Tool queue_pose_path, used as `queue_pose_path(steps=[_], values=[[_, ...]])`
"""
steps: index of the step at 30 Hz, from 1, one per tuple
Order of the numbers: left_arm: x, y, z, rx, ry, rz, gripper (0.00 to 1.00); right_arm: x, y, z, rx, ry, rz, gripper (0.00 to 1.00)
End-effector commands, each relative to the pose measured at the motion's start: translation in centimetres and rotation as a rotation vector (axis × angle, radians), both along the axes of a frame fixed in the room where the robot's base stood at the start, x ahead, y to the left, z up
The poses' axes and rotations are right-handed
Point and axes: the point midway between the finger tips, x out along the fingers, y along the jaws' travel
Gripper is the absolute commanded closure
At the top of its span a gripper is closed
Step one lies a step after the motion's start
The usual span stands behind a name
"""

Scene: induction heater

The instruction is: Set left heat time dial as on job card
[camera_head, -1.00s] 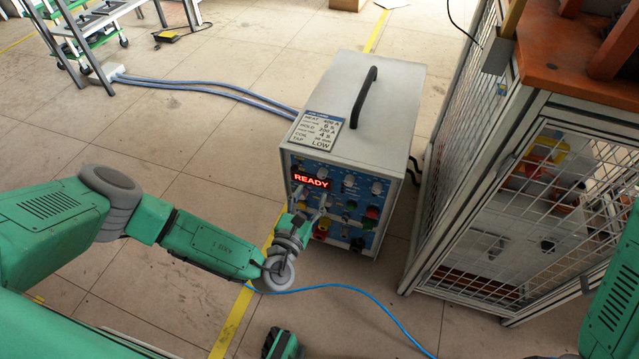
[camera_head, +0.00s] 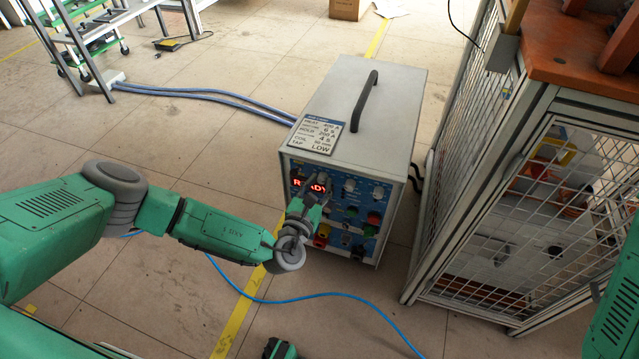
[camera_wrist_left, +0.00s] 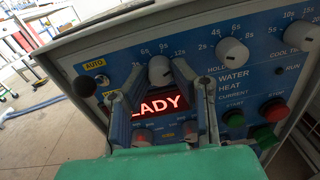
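The grey heater box (camera_head: 350,110) stands on the floor with a blue control panel. The job card (camera_head: 316,135) on its top reads heat 400 A, 6 s, hold 200 A, 4 s, tap LOW. In the left wrist view, the left white dial (camera_wrist_left: 160,70) has a seconds scale around it; its pointer is unclear. My left gripper (camera_head: 316,184) is at the panel, in front of the red display. In the wrist view its fingers (camera_wrist_left: 152,84) are apart, with the dial between and just beyond the tips; contact cannot be told. My right gripper is not in view.
The hold dial (camera_wrist_left: 232,51) is right of the left dial. A black-knobbed lever (camera_wrist_left: 84,88) is at the panel's left. Green and red buttons (camera_wrist_left: 272,110) are lower right. A mesh cage (camera_head: 500,200) stands to the right. A blue cable (camera_head: 330,295) crosses the floor.

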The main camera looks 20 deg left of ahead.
Motion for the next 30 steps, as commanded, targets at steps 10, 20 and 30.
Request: queue_pose_path(steps=[10,20,30], values=[[-0.1,0.1,0.0,-0.066,0.003,0.002,1.00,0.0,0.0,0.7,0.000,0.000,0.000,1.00],[-0.1,0.1,0.1,-0.316,0.013,0.002,1.00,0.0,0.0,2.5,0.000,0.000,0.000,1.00],[-0.2,0.2,-0.2,-0.639,0.024,0.002,1.00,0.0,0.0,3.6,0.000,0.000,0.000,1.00]])
